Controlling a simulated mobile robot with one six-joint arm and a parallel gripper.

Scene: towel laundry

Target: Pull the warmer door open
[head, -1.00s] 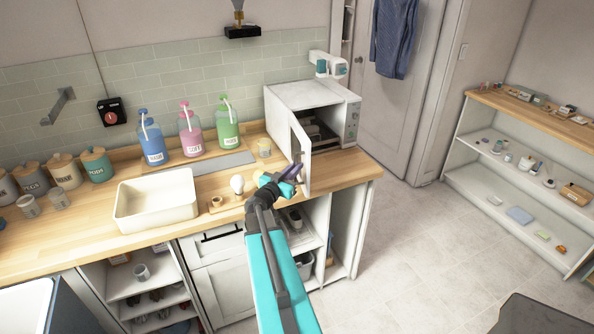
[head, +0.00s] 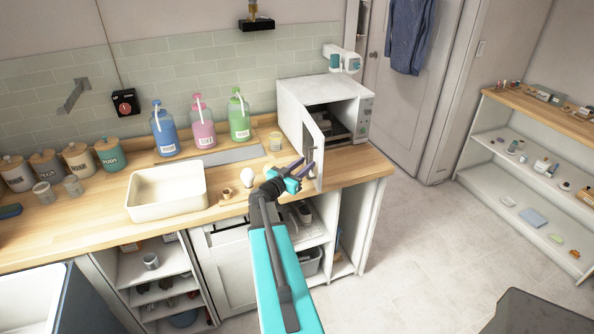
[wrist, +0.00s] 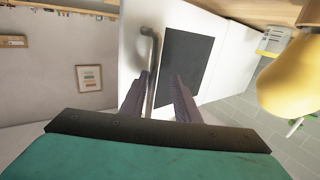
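The white warmer (head: 318,92) stands at the right end of the counter, with its door (head: 318,135) partly open and swung out toward me. Its dark inside shows. My gripper (head: 303,168), with dark purple fingers, is at the lower part of the door near its free edge. In the wrist view the door's dark window (wrist: 188,60) and metal bar handle (wrist: 150,72) show. The handle runs between my two spread fingers (wrist: 160,85), nearer the left one, with a gap to the right one. Contact with the handle cannot be told.
A cream basin (head: 165,192), a white bulb-shaped object (head: 248,177) and a small jar (head: 275,141) are on the counter left of the door. Pump bottles (head: 202,125) stand behind. Open floor (head: 430,240) lies to the right.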

